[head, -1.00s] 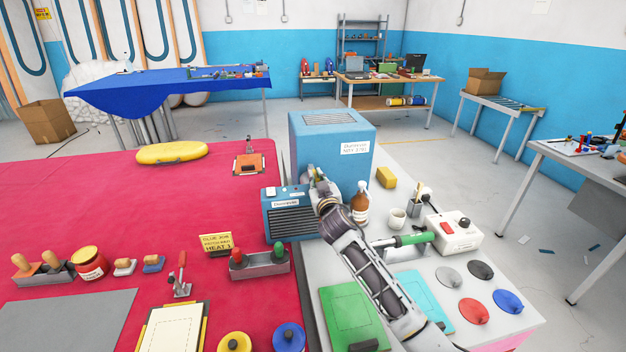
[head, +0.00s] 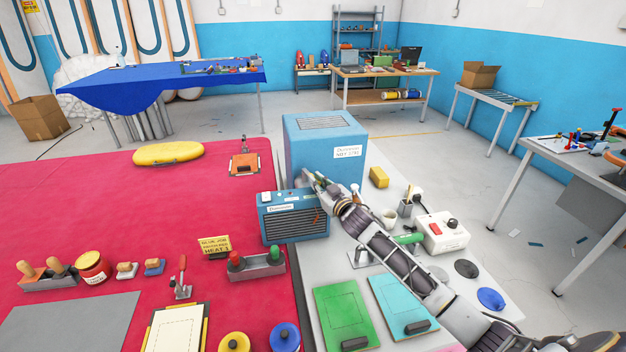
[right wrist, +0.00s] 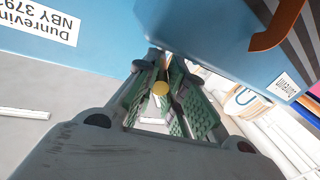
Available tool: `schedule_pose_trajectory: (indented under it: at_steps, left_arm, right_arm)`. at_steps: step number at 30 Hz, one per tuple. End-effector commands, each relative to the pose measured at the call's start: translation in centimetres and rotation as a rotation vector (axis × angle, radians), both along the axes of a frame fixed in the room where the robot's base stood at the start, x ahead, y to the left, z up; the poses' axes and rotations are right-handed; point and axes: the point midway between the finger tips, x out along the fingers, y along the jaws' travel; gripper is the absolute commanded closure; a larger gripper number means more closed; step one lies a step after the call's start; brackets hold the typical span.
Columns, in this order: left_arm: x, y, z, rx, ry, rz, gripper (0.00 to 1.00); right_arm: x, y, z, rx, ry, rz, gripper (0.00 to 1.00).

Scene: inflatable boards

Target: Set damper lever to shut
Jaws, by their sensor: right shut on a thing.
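My right gripper (head: 312,180) is at the gap between the large blue box (head: 330,150) and the small blue vented unit (head: 293,217). In the right wrist view its green-padded fingers (right wrist: 160,95) are closed around a small round yellow knob (right wrist: 160,88). The knob looks like a lever end, but its shaft is hidden, so I cannot tell for sure that it is the damper lever. A bent orange piece (right wrist: 277,27) lies across the unit's dark slats, apart from the fingers; it also shows in the head view (head: 317,215). My left gripper is out of view.
A yellow block (head: 379,177), a white mug (head: 390,216) and a switch box (head: 443,232) stand right of my right arm. A red-and-green-knobbed holder (head: 257,263) stands in front of the vented unit. Green (head: 347,315) and cyan boards lie nearer.

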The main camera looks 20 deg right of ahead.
Motion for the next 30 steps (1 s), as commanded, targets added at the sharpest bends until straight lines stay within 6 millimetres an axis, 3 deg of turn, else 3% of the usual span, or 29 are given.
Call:
schedule_pose_trajectory:
  at_steps: [12,30]
  left_arm:
    - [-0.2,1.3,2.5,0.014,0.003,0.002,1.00]
    - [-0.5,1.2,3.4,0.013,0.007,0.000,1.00]
  right_arm:
    - [0.3,-1.4,0.0,-0.005,0.004,0.137,1.00]
    - [0.5,-1.9,-0.2,-0.002,0.003,0.222,1.00]
